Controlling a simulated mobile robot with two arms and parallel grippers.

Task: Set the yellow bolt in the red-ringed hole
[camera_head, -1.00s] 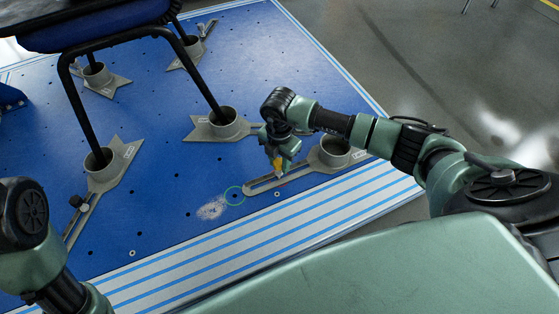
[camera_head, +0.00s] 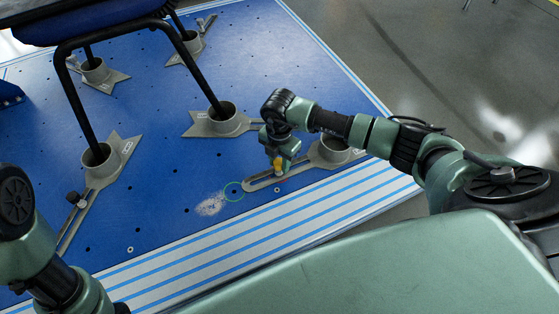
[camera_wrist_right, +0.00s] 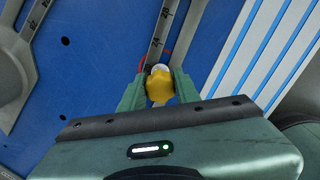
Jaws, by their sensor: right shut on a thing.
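My right gripper (camera_head: 280,170) is shut on the yellow bolt (camera_head: 277,163), just over the slotted arm of a grey bracket (camera_head: 255,185). In the right wrist view the yellow bolt (camera_wrist_right: 160,86) sits between the two green fingers, with its head facing the camera. The bracket's slotted, numbered arm (camera_wrist_right: 163,35) runs up from behind the bolt. Parts of a red ring (camera_wrist_right: 169,54) show beside the bracket, just beyond the bolt. The hole inside the ring is hidden, and I cannot tell whether the bolt's tip is in it. My left gripper is out of view.
Chair legs (camera_head: 205,75) stand in grey cups behind my right gripper. Another bracket with a black knob (camera_head: 73,198) lies at the left.

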